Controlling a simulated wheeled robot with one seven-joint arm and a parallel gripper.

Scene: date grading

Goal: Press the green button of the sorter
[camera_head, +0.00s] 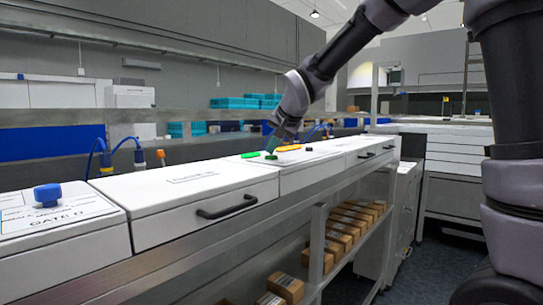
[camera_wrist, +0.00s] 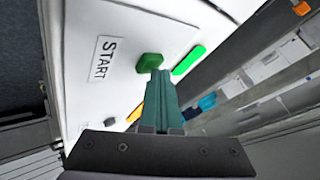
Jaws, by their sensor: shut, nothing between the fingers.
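The green button (camera_wrist: 149,61) is a small faceted knob on the sorter's white top (camera_wrist: 138,38), beside a START label (camera_wrist: 103,59) in the wrist view. In the head view the button (camera_head: 271,157) sits on the white sorter top, directly below my gripper (camera_head: 272,151). My gripper (camera_wrist: 157,74) has its teal fingers closed together, with nothing between them. The fingertips overlap the button's edge in the wrist view. I cannot tell whether they touch it or whether it is pressed down.
A bright green strip (camera_wrist: 189,60) lies beside the button, and an orange strip (camera_head: 289,148) is close by. A blue knob (camera_head: 47,194) stands on the GATE D panel. Cardboard boxes (camera_head: 286,287) lie on the shelf below.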

